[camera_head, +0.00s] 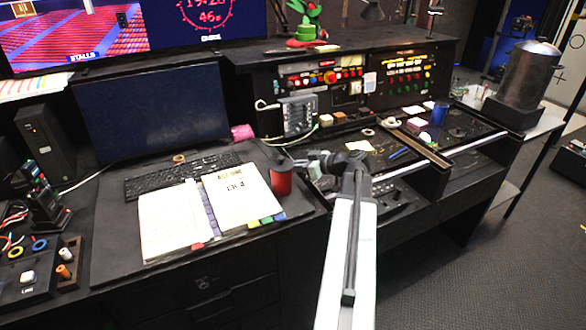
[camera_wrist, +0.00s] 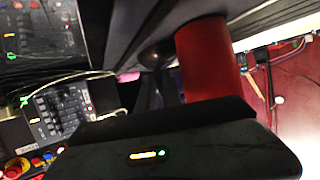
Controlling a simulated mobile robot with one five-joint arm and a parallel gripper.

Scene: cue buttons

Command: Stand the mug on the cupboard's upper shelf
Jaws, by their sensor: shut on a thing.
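A red mug (camera_head: 281,181) with a dark top is at the right edge of the open book in the camera_head view. My gripper (camera_head: 297,162) reaches it from the right and is shut on it. In the camera_wrist view the mug (camera_wrist: 208,62) is a plain red cylinder just beyond the dark gripper body (camera_wrist: 180,142). The fingertips are hard to make out against the dark desk. I cannot tell whether the mug's base touches the desk. I cannot make out the cupboard or its upper shelf in either view.
An open book (camera_head: 190,215) and a keyboard (camera_head: 182,176) lie left of the mug, below a monitor (camera_head: 150,110). A console panel (camera_head: 345,85) stands behind. A blue cup (camera_head: 440,112) stands on the right-hand desk. Open floor (camera_head: 500,265) lies at right.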

